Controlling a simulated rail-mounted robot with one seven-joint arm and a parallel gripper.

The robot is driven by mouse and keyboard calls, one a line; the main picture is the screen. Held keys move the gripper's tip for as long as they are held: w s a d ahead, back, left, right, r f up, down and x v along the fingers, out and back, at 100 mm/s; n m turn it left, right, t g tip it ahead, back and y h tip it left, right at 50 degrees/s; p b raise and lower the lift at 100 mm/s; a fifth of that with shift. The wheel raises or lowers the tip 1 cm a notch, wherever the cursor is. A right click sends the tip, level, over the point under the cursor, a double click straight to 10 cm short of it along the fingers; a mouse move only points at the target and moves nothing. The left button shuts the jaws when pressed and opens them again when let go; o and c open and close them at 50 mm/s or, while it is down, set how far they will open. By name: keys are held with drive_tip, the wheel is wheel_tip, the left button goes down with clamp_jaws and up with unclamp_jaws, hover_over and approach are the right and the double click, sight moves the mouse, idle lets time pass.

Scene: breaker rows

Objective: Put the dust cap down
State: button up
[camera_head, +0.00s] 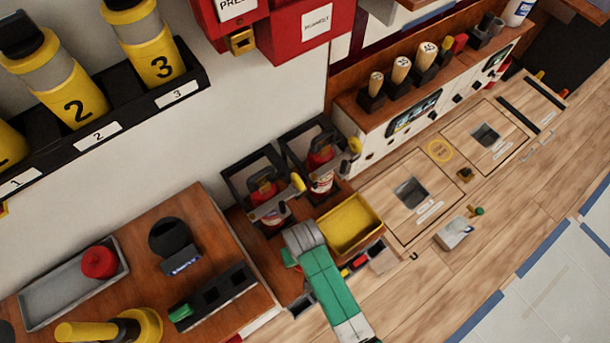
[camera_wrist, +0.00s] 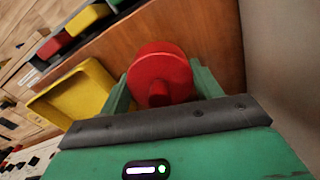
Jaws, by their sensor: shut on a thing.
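The dust cap (camera_wrist: 160,72) is a red round disc with a raised grip. In the wrist view it sits between the two green fingers of my gripper (camera_wrist: 163,84), which is shut on it. A brown wooden surface shows behind the cap. In the head view my gripper (camera_head: 300,240) is just left of the yellow bin, and I cannot make out the held cap there. I cannot tell whether the cap touches the surface. A similar red round piece (camera_head: 98,262) lies in a long grey tray (camera_head: 50,295) at the left.
A yellow bin (camera_head: 350,222) is close beside my gripper; it also shows in the wrist view (camera_wrist: 75,95). Two black frames (camera_head: 255,175) with red items stand behind. A black cup (camera_head: 170,238) and black slotted block (camera_head: 215,290) occupy the left wooden top.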

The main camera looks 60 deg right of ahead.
drive_tip(key=shift+w+d+f, duration=0.15)
drive_tip(key=shift+w+d, duration=0.4)
drive_tip(key=shift+d, duration=0.25)
drive_tip(key=shift+w+d+f, duration=0.1)
drive_tip(key=shift+d+f, duration=0.05)
drive_tip(key=shift+f, duration=0.75)
drive_tip(key=shift+w+d+f, duration=0.1)
drive_tip(key=shift+d+f, duration=0.05)
drive_tip(key=shift+f, duration=0.75)
drive_tip(key=o, duration=1)
drive_tip(key=shift+f, duration=0.1)
drive_tip(key=shift+o, duration=0.2)
wheel_tip(320, 180, up, 12)
drive_tip(key=shift+r+p, duration=0.15)
drive_tip(key=shift+p, duration=0.35)
